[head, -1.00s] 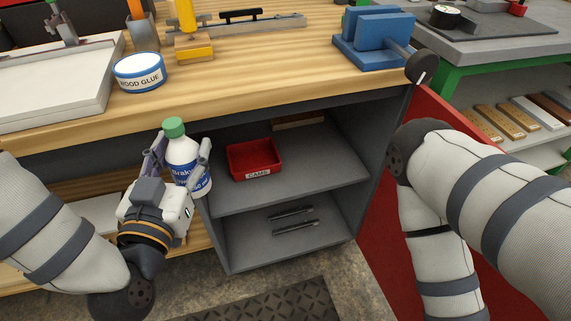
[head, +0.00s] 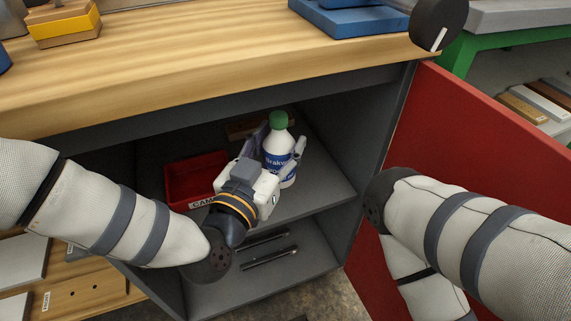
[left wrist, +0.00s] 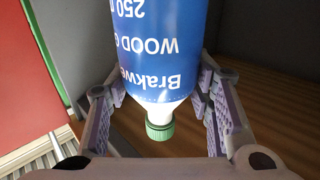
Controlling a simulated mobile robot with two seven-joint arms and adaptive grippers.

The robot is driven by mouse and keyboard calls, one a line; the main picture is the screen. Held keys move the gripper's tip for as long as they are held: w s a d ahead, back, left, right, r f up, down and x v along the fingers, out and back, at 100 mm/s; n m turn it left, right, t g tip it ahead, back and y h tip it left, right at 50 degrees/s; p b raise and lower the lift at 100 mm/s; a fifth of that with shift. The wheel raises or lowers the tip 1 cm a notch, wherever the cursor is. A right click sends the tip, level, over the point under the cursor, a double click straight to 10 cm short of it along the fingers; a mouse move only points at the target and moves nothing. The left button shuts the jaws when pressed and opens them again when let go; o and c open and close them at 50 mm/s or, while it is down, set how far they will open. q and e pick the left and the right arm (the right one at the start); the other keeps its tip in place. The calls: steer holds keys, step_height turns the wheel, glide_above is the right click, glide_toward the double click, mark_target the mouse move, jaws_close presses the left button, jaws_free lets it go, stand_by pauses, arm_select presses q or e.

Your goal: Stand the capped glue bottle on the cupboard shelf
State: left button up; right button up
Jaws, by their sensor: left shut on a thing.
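The glue bottle (head: 279,158) is white with a blue label and a green cap. It is upright in my left gripper (head: 281,148), inside the cupboard opening over the upper shelf (head: 318,188). The gripper is shut on the bottle, with a finger on each side. I cannot tell whether the bottle's base touches the shelf. In the left wrist view the bottle (left wrist: 150,45) appears upside down between the fingers (left wrist: 163,105). My right gripper is out of view; only its arm shows at the right.
A red bin (head: 180,181) labelled CAMS stands on the upper shelf, left of the bottle. A wooden block (head: 243,128) lies at the back. Dark bars (head: 268,257) lie on the lower shelf. The red door (head: 455,190) is open at the right. Shelf right of the bottle is clear.

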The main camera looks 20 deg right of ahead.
arm_select(q)
steer(key=w+d+f+b, duration=0.1)
steer(key=w+f, duration=0.1)
steer(key=f, duration=0.1)
steer(key=w+d+f+b, duration=0.1)
steer(key=w+f+b, duration=0.1)
steer(key=w+f, duration=0.1)
steer(key=w+d+f+b, duration=0.1)
steer(key=w+f+b, duration=0.1)
steer(key=f, duration=0.3)
steer(key=shift+w+d, duration=0.2)
steer(key=shift+d, duration=0.05)
steer(key=shift+r, duration=0.25)
steer(key=shift+f, duration=0.1)
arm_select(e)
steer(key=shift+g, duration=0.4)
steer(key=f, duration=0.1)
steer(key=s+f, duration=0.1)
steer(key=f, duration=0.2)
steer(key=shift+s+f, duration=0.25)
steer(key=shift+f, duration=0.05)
arm_select(q)
steer(key=o, duration=1)
steer(key=shift+f, duration=0.15)
steer(key=o, duration=0.4)
